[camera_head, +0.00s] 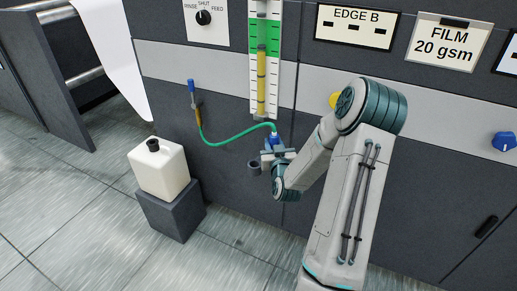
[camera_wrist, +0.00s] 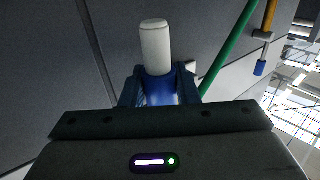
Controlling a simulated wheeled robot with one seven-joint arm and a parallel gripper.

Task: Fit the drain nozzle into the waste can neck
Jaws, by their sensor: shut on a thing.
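The white waste can (camera_head: 160,170) stands upright on a dark block at lower left in the head view. Its short dark neck (camera_head: 152,144) is on top; whether it is open inside is too small to tell. My gripper (camera_head: 274,151) is to the right of the can and apart from it, close to the machine front. It is shut on the drain nozzle, whose blue body (camera_wrist: 160,88) sits between my fingers in the wrist view, with its pale tip (camera_wrist: 155,42) sticking out beyond them. In the head view the nozzle's blue part (camera_head: 275,140) shows at the gripper.
A green hose (camera_head: 240,138) runs from the gripper to a brass and blue fitting (camera_head: 195,98) on the machine front. A dark round cup (camera_head: 254,168) sits beside my gripper. The dark block (camera_head: 172,212) carries the can. Floor left of it is clear.

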